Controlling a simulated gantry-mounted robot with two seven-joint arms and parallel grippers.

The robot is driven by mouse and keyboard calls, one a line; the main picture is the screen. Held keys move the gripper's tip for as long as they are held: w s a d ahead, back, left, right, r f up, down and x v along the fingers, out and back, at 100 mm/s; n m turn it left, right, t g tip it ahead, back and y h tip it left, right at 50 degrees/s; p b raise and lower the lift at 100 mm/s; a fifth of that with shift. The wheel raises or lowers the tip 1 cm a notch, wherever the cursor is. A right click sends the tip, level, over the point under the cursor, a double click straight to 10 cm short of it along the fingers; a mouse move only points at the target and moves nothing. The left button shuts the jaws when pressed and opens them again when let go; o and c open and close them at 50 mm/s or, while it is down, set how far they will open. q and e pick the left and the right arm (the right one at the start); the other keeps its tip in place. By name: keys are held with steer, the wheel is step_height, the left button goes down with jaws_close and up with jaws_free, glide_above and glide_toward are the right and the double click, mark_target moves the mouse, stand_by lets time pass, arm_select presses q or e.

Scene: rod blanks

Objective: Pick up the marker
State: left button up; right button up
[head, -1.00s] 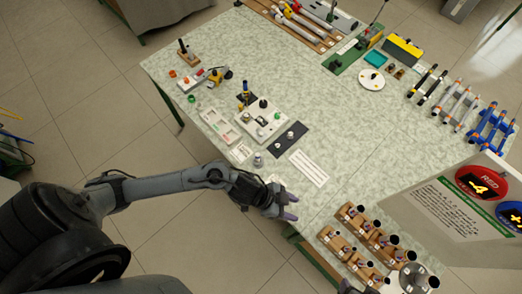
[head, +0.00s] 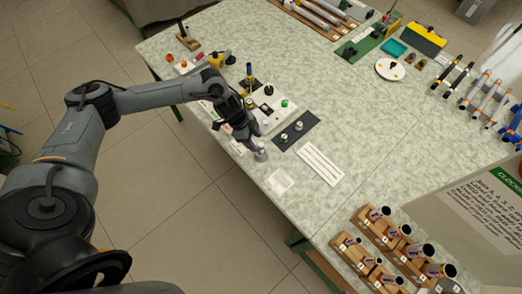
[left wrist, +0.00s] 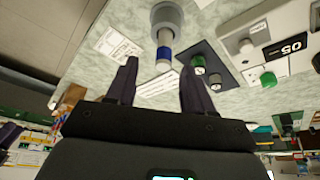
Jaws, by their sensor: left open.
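The marker (left wrist: 165,52), a pale cylinder with a blue band, stands in a grey round holder (left wrist: 167,16) in the left wrist view. In the head view the holder (head: 261,155) is near the table's front edge, and the marker is mostly hidden by my gripper. My left gripper (head: 253,146) is open, its dark fingers just above and beside the holder. In the left wrist view the gripper (left wrist: 158,68) has the marker in line with the gap between its fingertips, without visible contact. My right gripper is not in view.
A dark plate (head: 296,131) with two round knobs lies right of the gripper, and a white panel (head: 284,103) lies behind it. A white striped card (head: 320,165) lies flat to the right. Wooden blocks with tubes (head: 385,241) stand at the lower right. The table's middle (head: 360,120) is clear.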

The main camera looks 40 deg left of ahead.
mark_target(261, 144)
arm_select(q)
steer(key=x, duration=0.5)
steer(key=shift+w+d+f, duration=0.2)
steer(key=shift+w, duration=0.25)
steer(key=shift+w+d+f+b, duration=0.1)
steer(key=shift+d+f+b, duration=0.15)
steer(key=shift+f, duration=0.4)
jaws_close()
steer(key=shift+r, duration=0.15)
